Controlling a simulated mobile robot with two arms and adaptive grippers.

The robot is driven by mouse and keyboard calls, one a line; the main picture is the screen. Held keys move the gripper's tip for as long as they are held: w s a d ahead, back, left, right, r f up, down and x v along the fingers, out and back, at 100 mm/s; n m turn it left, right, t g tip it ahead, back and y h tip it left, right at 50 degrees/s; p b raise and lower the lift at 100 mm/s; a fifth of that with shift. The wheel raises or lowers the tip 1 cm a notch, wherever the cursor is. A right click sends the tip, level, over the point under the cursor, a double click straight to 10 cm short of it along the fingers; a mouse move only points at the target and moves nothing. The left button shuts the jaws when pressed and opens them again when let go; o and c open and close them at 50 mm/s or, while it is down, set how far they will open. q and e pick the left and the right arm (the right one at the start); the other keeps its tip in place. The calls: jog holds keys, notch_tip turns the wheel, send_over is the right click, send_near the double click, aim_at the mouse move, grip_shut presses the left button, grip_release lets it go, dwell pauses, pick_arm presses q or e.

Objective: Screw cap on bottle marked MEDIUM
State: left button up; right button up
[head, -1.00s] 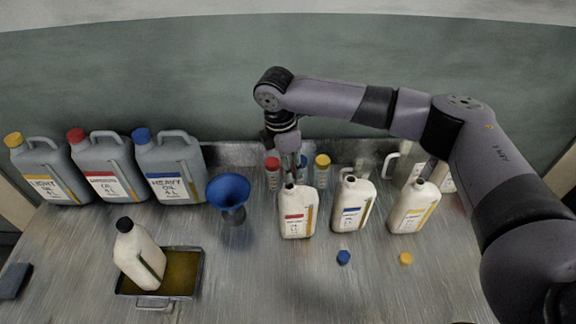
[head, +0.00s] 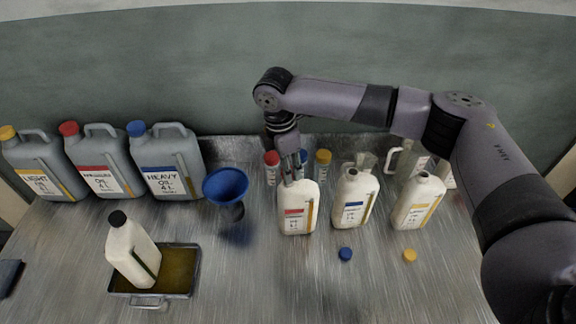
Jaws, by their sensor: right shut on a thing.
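The bottle with the red label (head: 296,220), which I take to be MEDIUM, stands upright on the metal bench; its lettering is too small to read surely. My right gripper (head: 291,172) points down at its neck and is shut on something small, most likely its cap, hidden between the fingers. I cannot tell whether the cap touches the bottle's mouth. A blue cap (head: 345,254) and a yellow cap (head: 410,256) lie loose on the bench. My left gripper is out of view.
Two open white bottles, blue-labelled (head: 352,204) and yellow-labelled (head: 416,204), stand to the right. Capped tubes (head: 323,170) stand behind. A blue funnel (head: 226,186), grey oil cans (head: 167,166) and a black-capped bottle (head: 131,252) in an oil tray (head: 193,277) are left. The front middle is clear.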

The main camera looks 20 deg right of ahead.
jog(key=shift+f+p, duration=0.1)
jog(key=shift+p, duration=0.35)
jog(key=shift+f, duration=0.75)
dwell(0.6)
jog(key=shift+f+p, duration=0.2)
jog(key=shift+p, duration=0.15)
jog(key=o, duration=0.8)
jog(key=shift+c, duration=0.2)
